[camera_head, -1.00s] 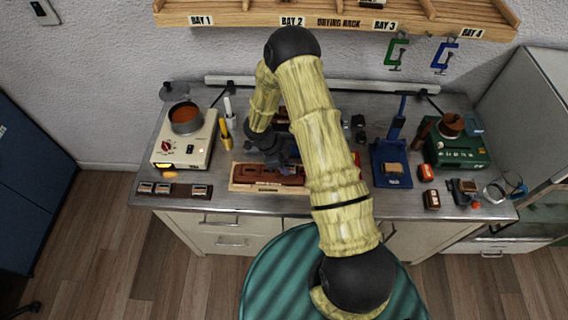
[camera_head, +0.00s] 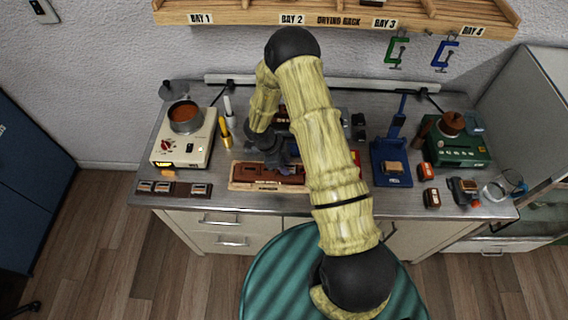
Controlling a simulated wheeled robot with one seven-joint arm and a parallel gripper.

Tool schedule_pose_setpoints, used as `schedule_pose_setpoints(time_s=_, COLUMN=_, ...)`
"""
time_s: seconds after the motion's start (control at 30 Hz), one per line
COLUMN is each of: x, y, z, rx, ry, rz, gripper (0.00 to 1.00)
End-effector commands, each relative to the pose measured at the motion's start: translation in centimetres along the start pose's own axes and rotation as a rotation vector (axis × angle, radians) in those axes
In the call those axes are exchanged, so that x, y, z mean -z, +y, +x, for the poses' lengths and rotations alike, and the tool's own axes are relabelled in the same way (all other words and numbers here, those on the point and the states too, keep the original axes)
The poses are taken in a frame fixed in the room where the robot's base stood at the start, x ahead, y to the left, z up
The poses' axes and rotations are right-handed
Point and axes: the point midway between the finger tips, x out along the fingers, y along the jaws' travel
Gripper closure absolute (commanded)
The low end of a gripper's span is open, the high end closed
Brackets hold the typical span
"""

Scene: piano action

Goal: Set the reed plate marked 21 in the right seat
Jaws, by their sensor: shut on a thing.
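A long reddish-brown block (camera_head: 256,171) on a pale wooden base (camera_head: 240,186) lies near the front of the bench, left of centre. It looks like the part with the seats, but single seats are too small to make out. My gripper (camera_head: 284,165) is low over the right half of this block. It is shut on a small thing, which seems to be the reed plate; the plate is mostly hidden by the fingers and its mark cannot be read. I cannot tell whether it touches the block.
A dark tray (camera_head: 172,188) with several small plates sits at the left front. A white heater with a pot (camera_head: 186,118) stands behind it. A blue press (camera_head: 392,165) and a green machine (camera_head: 458,148) stand to the right. My arm hides the bench middle.

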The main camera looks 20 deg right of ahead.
Motion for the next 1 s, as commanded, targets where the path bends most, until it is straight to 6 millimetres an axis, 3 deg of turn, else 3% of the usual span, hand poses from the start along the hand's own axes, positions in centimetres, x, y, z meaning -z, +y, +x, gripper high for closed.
schedule_pose_setpoints(time_s=0.03, x=0.0, y=0.0, z=0.1, rx=0.0, ry=0.0, rz=0.0, gripper=0.92)
schedule_pose_setpoints(time_s=0.07, x=0.0, y=0.0, z=0.1, rx=0.0, ry=0.0, rz=0.0, gripper=0.68)
schedule_pose_setpoints(time_s=0.2, x=0.0, y=0.0, z=0.1, rx=0.0, ry=0.0, rz=0.0, gripper=0.44)
schedule_pose_setpoints(time_s=0.63, x=-0.1, y=-0.1, z=-0.8, rx=0.002, ry=-0.003, rz=0.0, gripper=0.44)
schedule_pose_setpoints(time_s=0.77, x=-0.1, y=-0.1, z=-2.5, rx=0.003, ry=-0.003, rz=0.002, gripper=0.44)
schedule_pose_setpoints(time_s=1.0, x=-0.1, y=-0.1, z=-7.1, rx=0.004, ry=-0.003, rz=0.002, gripper=0.44)
